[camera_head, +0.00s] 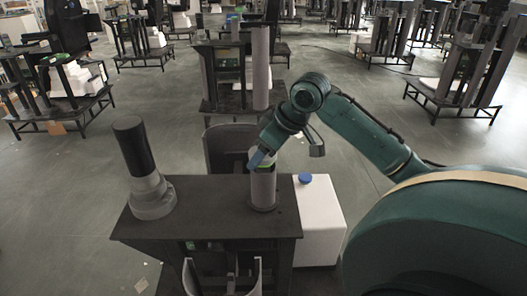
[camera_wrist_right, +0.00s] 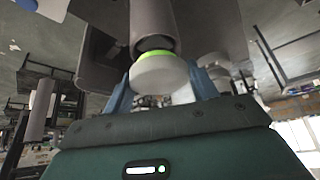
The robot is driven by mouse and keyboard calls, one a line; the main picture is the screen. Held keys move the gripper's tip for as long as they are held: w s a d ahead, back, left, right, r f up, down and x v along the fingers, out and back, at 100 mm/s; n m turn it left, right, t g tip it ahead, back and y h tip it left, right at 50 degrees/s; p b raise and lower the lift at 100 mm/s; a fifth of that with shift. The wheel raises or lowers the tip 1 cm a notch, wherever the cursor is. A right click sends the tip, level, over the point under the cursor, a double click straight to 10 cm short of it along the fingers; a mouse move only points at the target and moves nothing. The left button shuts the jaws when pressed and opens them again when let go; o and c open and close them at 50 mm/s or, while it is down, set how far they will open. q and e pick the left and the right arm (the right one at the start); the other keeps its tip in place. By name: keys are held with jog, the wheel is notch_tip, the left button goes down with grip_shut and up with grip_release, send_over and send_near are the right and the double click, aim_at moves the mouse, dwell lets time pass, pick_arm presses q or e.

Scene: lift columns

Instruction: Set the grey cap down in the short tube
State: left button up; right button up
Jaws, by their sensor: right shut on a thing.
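The short grey tube (camera_head: 262,192) stands upright on the right part of the dark table. My right gripper (camera_head: 262,160) is over its top, its blue fingers shut on the grey cap. The pale cap (camera_wrist_right: 158,72), with a bright green ring, also shows between the blue fingers of my right gripper (camera_wrist_right: 160,88) in the wrist view. The tube (camera_wrist_right: 155,20) is right at the cap there, with a dark band between its rim and the green ring. I cannot tell whether the cap touches the tube. My left gripper is out of view.
A black column on a grey stepped base (camera_head: 152,198) stands at the table's left. The dark tabletop (camera_head: 215,215) between it and the tube is clear. A white box (camera_head: 320,222) with a blue knob (camera_head: 305,178) is right of the table. Another stand with a tall grey tube (camera_head: 261,70) is behind.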

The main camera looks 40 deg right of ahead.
jog(key=shift+s+p, duration=0.1)
jog(key=shift+p, duration=0.8)
dwell(0.9)
jog(key=shift+f+p, duration=0.45)
jog(key=shift+p, duration=0.15)
dwell(1.4)
jog(key=o, duration=1)
notch_tip(320, 180, up, 3)
jog(key=p, duration=0.3)
jog(key=shift+f, duration=0.15)
jog(key=shift+r, duration=2.15)
